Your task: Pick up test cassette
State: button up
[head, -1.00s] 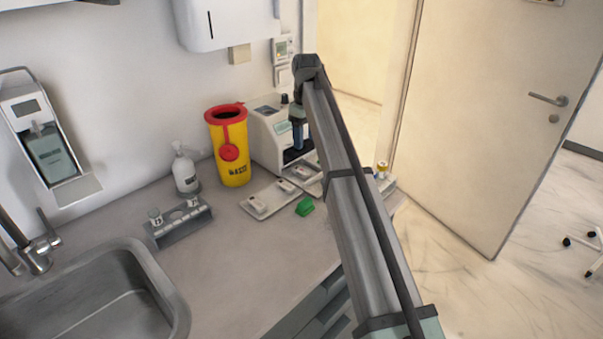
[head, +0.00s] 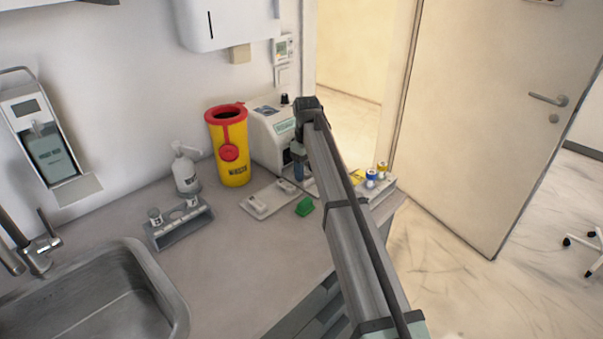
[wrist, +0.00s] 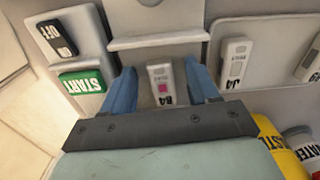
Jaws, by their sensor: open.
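A white test cassette (wrist: 162,85) with a magenta square and dark lettering lies between my fingers in the wrist view. My gripper (wrist: 165,78) is open, one blue finger on each side of it; I cannot tell whether either touches it. In the head view my gripper (head: 298,172) is low in front of the analyser, mostly hidden by my arm. A second pale cassette (wrist: 237,62) lies to the right in the wrist view, and part of another (wrist: 309,62) shows at the right edge.
The white analyser (head: 270,135) stands behind the gripper, beside the yellow sharps bin (head: 230,150). A green START block (wrist: 82,82) and a black OFF block (wrist: 60,38) sit left of the fingers. A rack of capped vials (head: 382,190) stands right of my arm.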

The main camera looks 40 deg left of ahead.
aim_at(307, 172)
jog(key=shift+f, duration=0.1)
jog(key=shift+c, duration=0.2)
grip_shut()
dwell(0.4)
notch_tip(307, 172, up, 18)
dwell(0.5)
jog(key=shift+d, duration=0.1)
dwell(0.4)
